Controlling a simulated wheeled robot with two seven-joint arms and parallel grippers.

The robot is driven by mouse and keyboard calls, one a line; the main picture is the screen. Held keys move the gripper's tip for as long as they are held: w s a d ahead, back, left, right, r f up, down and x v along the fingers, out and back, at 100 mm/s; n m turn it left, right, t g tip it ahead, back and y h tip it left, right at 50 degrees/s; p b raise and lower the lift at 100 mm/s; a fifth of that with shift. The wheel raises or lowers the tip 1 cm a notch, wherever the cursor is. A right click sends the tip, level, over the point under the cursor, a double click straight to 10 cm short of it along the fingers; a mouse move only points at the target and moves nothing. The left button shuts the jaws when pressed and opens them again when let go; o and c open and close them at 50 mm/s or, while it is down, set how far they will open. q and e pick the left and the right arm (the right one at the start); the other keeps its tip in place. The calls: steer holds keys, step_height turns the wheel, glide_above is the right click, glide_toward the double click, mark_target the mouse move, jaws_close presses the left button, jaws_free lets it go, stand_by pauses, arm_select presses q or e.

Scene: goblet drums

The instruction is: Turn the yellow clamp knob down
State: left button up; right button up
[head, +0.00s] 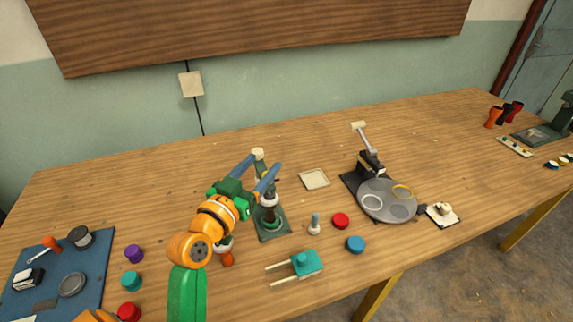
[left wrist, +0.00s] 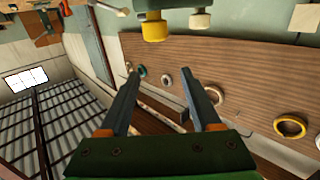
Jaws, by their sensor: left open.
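A pale yellow knob (head: 258,154) tops an upright clamp press on a green base (head: 272,223), near the middle of the table. In the left wrist view a yellow knob (left wrist: 154,28) shows beyond the fingertips, beside a pale one (left wrist: 201,20); I cannot tell for sure that it is the same knob. My left gripper (head: 264,162) is open and empty, its blue-grey fingers close around the top of the press in the head view. Its fingers (left wrist: 160,73) are wide apart in the wrist view with nothing between them. Part of the press is hidden behind my arm.
Right of the press stand a small pale bottle (head: 314,224), a red disc (head: 340,220), a blue disc (head: 356,244) and a grey round plate fixture (head: 386,200). A teal fork-shaped tool (head: 307,263) lies in front. A blue mat (head: 40,300) lies left. The back left table is clear.

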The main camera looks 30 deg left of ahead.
arm_select(q)
step_height(320, 180, down, 5)
steer(key=s+b, duration=0.1)
steer(key=b, duration=0.4)
steer(key=w+p, duration=0.1)
steer(key=w, duration=0.6)
steer(key=shift+a, duration=0.2)
steer(key=shift+f, duration=0.1)
jaws_close()
